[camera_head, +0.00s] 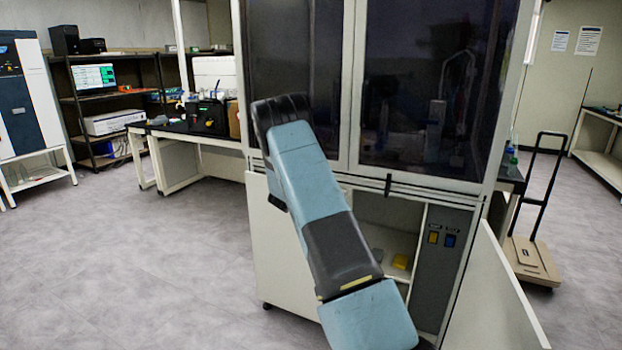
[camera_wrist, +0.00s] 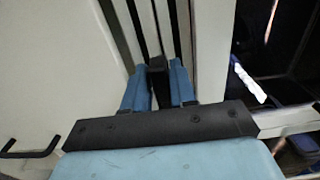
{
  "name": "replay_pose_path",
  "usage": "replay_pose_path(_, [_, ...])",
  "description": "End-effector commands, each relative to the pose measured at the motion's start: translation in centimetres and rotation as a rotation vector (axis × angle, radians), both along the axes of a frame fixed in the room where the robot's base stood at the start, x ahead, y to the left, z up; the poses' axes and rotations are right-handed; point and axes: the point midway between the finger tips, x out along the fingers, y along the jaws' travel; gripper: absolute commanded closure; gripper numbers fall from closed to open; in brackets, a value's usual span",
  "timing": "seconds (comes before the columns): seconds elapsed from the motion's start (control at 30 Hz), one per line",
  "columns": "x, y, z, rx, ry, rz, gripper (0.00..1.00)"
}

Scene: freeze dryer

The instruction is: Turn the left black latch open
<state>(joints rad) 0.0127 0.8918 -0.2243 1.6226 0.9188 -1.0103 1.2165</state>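My gripper (camera_wrist: 158,72) shows in the wrist view as two blue fingers standing apart, pointing at the white cabinet front. A small black piece, which looks like the black latch (camera_wrist: 157,64), lies between the fingertips. Whether either finger touches it is not clear. In the head view my arm reaches up to the cabinet, and its links hide the gripper and that part of the front.
The dark glass doors (camera_head: 424,95) look shut. Below them, a white panel (camera_head: 492,300) stands open at the right, beside a shelf and a grey switch panel (camera_head: 440,255). A cart (camera_head: 532,260) stands to the right. The floor at left is clear.

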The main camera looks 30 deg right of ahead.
Motion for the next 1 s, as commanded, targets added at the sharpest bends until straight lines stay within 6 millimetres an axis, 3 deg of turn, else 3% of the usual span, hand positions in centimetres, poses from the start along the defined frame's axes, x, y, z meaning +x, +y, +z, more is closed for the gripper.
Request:
replay_pose_path(0.2, [-0.1,0.1,-0.4,0.002,0.005,0.001,0.57])
replay_pose_path(0.57, [-0.4,0.6,-0.1,0.0,0.002,0.0,0.57])
replay_pose_path(1.0, [-5.2,6.9,-0.2,0.0,0.004,0.002,0.57])
